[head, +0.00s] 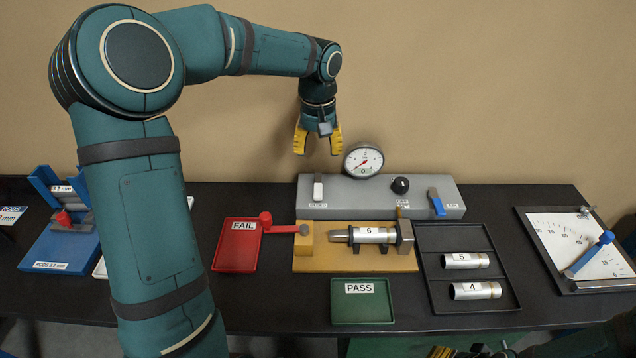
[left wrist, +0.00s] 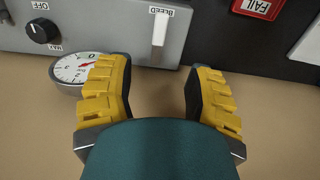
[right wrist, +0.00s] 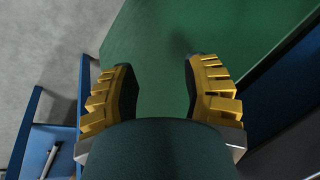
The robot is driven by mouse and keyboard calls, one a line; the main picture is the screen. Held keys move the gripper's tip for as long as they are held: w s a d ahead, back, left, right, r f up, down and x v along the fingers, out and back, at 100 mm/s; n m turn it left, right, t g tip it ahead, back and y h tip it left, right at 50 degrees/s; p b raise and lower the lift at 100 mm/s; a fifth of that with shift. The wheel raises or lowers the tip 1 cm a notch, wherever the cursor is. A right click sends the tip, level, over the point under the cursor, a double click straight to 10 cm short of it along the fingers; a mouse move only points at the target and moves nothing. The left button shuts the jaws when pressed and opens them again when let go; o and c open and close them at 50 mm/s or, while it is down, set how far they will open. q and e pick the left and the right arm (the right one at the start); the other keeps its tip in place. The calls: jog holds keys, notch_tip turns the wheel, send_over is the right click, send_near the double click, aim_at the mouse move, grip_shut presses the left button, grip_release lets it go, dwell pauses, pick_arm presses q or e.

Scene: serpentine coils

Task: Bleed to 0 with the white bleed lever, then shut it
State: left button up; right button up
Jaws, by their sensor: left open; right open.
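The white bleed lever (head: 318,188) is at the left end of the grey panel box (head: 355,198). It also shows in the left wrist view (left wrist: 160,28), beside its BLEED label. The round gauge (head: 364,160) stands on the box; its red needle points to the lower left, but the exact reading is too small to tell. My left gripper (head: 318,145) is open and empty, pointing down above the bleed lever and apart from it. My right gripper (right wrist: 157,62) is open and empty, low over a green surface; only a bit of it shows at the head view's bottom edge.
The box also has a black knob (head: 400,185) and a blue lever (head: 437,201). In front are a red FAIL tray (head: 236,262), a fixture (head: 390,261) holding part 6, a green PASS tray (head: 362,313), and a black tray (head: 468,235) with parts 5 and 4.

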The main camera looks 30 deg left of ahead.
aim_at(318, 191)
pick_arm(q)
notch_tip(318, 191, down, 13)
jog(key=shift+r+b, duration=0.1)
jog(key=shift+b, duration=0.45)
jog(key=shift+c, duration=0.4)
jog(key=shift+s, duration=0.1)
grip_shut()
